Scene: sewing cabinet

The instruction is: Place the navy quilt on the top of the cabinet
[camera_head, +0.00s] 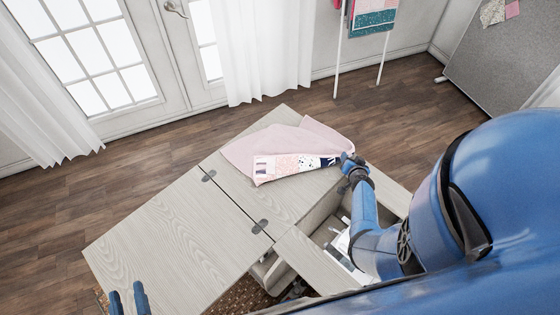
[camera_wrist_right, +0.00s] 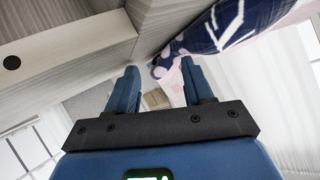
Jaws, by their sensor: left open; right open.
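A folded quilt (camera_head: 272,146) lies on the cabinet top (camera_head: 290,205), on its far part. Its upper side is mostly pink, with a patchwork strip and navy patches along its near edge. My right gripper (camera_head: 347,160) is at the quilt's right end, by the navy patches. In the right wrist view my right gripper (camera_wrist_right: 161,72) is open and nothing shows held between its fingers. Navy and pink cloth (camera_wrist_right: 235,25) hangs just beyond its right finger; I cannot tell whether they touch. My left gripper (camera_head: 128,298) is open and empty near the cabinet's front left corner.
The cabinet's hinged left leaf (camera_head: 165,240) is bare. An open well in the cabinet holds a white sewing machine (camera_head: 342,248), partly hidden by my right arm. A rack (camera_head: 384,55) with hanging cloths, a grey board (camera_head: 505,55) and curtains stand behind.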

